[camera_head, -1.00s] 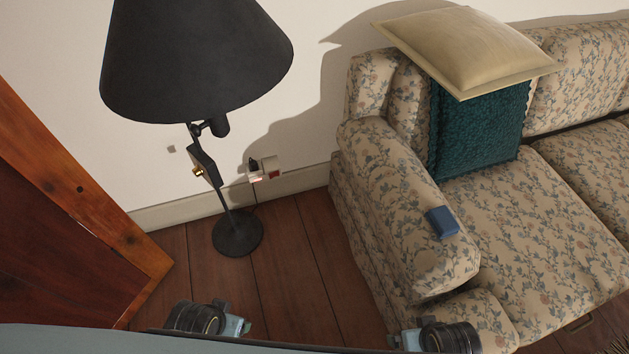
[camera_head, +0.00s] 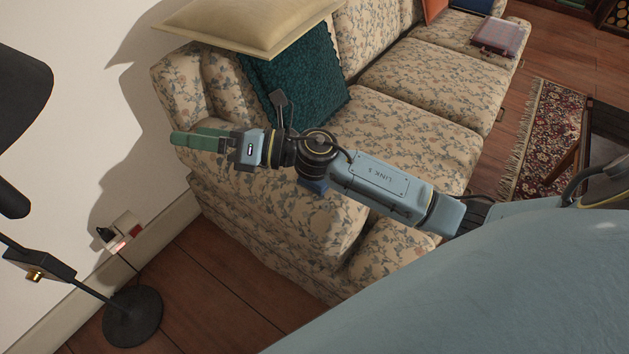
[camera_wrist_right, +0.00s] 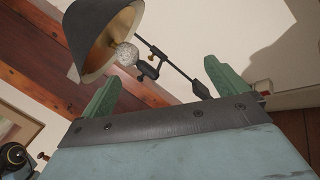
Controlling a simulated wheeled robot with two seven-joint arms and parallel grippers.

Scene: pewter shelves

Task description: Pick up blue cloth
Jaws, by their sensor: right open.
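The blue cloth (camera_head: 314,186) lies on the near arm of the floral sofa. In the head view it is mostly hidden behind my right forearm, with only a small blue part showing below the wrist. My right gripper (camera_head: 180,140) reaches left past the cloth, above the sofa arm and apart from the cloth. Its green fingers show spread and empty in the right wrist view (camera_wrist_right: 163,88), where the cloth does not show. My left gripper is not in view.
The floral sofa (camera_head: 420,100) holds a green cushion (camera_head: 300,85) and a beige pillow (camera_head: 245,25). A black floor lamp (camera_head: 130,318) stands at the left by the wall. A wall socket (camera_head: 122,232) is near it. A patterned rug (camera_head: 545,125) lies at right.

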